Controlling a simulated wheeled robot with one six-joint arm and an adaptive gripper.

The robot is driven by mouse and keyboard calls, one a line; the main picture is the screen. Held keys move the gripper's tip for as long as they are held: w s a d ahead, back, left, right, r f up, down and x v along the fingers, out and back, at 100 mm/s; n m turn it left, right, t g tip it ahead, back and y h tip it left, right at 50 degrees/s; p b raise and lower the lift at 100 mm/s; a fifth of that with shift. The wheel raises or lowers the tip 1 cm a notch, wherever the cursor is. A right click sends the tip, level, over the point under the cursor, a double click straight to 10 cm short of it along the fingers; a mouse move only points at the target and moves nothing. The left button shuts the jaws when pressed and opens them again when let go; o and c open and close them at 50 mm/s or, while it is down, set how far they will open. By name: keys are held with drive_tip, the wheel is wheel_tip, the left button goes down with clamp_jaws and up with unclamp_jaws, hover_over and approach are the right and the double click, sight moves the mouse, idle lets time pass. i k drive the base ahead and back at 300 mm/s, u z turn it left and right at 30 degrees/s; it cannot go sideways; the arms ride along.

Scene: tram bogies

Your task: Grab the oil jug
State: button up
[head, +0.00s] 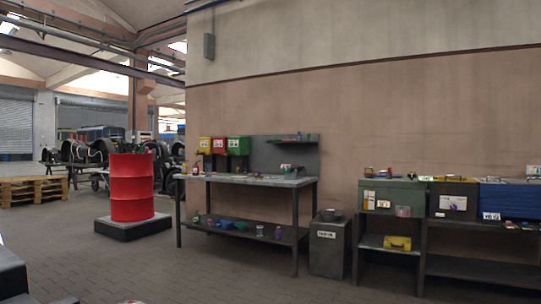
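I cannot make out an oil jug for certain in the head view. Several small containers stand on the workbench (250,180) and its lower shelf, too small to identify. A small red and white item (195,169) stands at the left end of the bench top. A yellow case-like object (397,243) lies on the lower shelf of the right-hand bench. My gripper is not in view.
A red drum (132,188) stands on a dark base left of the workbench. A grey bin (327,245) stands between the benches. Green (392,197) and blue (510,199) boxes sit on the right. Wooden pallets (33,188) lie far left. The paved floor in front is mostly clear.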

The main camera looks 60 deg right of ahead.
sight(207, 167)
drive_tip(key=z, duration=1.55)
